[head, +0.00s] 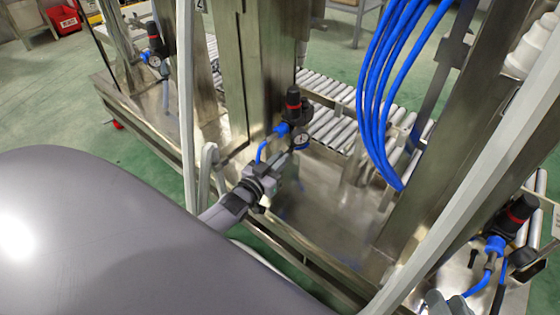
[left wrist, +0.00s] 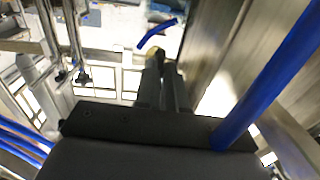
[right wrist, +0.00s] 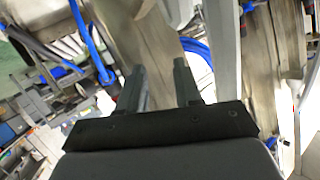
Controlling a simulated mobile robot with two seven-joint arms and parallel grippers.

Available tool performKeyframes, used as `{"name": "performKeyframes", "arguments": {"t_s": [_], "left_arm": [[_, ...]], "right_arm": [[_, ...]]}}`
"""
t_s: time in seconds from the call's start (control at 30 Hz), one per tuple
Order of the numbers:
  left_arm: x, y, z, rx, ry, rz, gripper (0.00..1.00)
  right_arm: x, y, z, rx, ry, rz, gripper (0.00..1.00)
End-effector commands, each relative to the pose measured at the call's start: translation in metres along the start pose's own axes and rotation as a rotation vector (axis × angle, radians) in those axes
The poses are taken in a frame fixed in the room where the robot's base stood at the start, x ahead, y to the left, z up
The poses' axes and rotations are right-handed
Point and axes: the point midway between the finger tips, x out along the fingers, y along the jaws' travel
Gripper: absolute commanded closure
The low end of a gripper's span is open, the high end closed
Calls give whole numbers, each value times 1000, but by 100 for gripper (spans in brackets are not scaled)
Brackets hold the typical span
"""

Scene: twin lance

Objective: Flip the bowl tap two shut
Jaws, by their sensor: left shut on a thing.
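My left gripper (head: 280,168) reaches in from the left to the middle station, just below a blue hose (head: 261,152) and a gauge. In the left wrist view its fingers (left wrist: 161,66) are close together, shut on a small part I take for bowl tap two. A yellowish bit (left wrist: 152,53) shows at the fingertips, beside a short blue hose. The fingers hide most of the tap, so its handle position cannot be told. My right gripper (right wrist: 161,76) is open and empty in the right wrist view. In the head view a grey part of it shows at the bottom right.
A black regulator with a red band (head: 292,104) stands above my left gripper. Another regulator (head: 516,216) is at the right. Steel posts, hanging blue hoses (head: 374,95) and a slanted grey bar (head: 470,215) crowd the space. A roller conveyor (head: 335,125) runs behind.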

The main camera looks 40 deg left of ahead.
Motion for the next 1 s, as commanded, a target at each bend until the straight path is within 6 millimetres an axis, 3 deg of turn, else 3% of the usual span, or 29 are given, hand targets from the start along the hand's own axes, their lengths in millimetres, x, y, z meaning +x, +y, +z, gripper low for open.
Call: {"name": "performKeyframes", "arguments": {"t_s": [0.6, 0.63, 0.7, 1.0], "left_arm": [[1, -6, -2, 0, 2, 92, 100], [1, -6, -2, 0, 2, 92, 84], [0, -6, -2, 0, 2, 92, 65], [-1, -6, -1, 0, -1, 92, 65]], "right_arm": [[-4, 2, -4, -28, 24, 11, 66], [-4, 2, -4, -28, 23, 11, 66], [-4, 2, -3, -28, 22, 11, 66], [-4, 3, -2, -27, 18, 12, 66]]}}
